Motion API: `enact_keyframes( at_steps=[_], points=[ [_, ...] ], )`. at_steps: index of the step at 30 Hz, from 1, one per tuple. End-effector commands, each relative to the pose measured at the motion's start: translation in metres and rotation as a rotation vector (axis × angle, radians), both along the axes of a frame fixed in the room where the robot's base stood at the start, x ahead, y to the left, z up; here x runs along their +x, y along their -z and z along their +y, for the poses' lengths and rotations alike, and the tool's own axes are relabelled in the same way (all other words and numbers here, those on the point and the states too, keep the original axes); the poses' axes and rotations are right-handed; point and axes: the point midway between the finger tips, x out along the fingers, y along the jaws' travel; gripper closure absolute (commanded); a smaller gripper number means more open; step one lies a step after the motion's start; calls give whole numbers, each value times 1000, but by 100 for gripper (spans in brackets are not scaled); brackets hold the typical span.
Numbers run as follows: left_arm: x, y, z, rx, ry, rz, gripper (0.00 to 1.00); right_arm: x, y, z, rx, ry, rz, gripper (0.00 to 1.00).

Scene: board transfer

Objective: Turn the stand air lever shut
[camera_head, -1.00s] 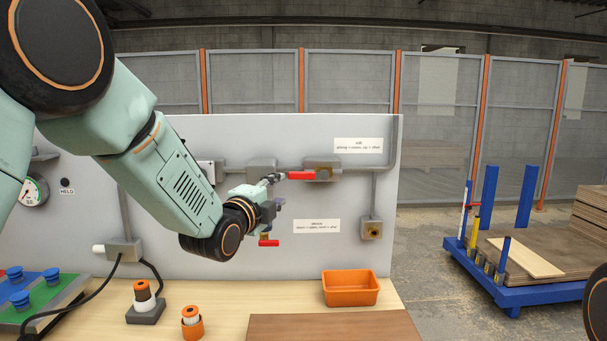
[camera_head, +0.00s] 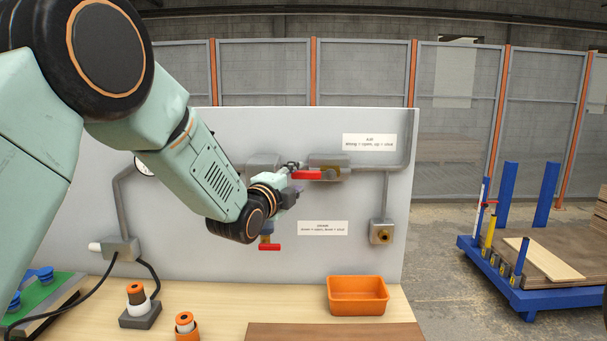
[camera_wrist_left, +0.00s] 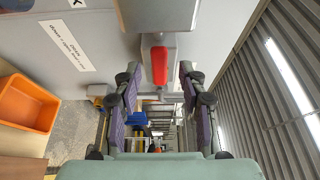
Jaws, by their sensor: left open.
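The red air lever (camera_head: 308,175) lies level along the pipe on the stand's grey panel (camera_head: 345,262), its free end to the left of the grey valve body (camera_head: 330,160). A label (camera_head: 369,142) above it reads AIR, along = open, up = shut. My left gripper (camera_head: 294,175) is open at the lever's free end. In the left wrist view the lever (camera_wrist_left: 160,66) shows between the tips of the two purple-padded fingers (camera_wrist_left: 158,78), with gaps on both sides. My right gripper is not in view.
A second red lever (camera_head: 270,247) sits lower on the panel, below my left wrist. An orange bin (camera_head: 358,296) and a brown board (camera_head: 335,332) are on the bench. A blue cart (camera_head: 535,295) with boards stands to the right.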

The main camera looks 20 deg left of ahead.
Motion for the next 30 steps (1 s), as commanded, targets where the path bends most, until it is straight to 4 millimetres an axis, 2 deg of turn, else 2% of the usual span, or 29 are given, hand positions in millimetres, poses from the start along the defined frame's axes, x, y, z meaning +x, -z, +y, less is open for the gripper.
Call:
enact_keyframes(
  at_steps=[3, 9, 22, 30],
  points=[
    [16, 0, -3, 2, 1, 0, 58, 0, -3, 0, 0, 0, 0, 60],
    [36, 0, -6, 1, 1, 0, 58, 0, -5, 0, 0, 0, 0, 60],
    [47, 0, -7, 1, 1, 0, 58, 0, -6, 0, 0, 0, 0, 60],
    [47, 0, -7, 1, 1, 0, 80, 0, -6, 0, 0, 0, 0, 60]
  ],
)
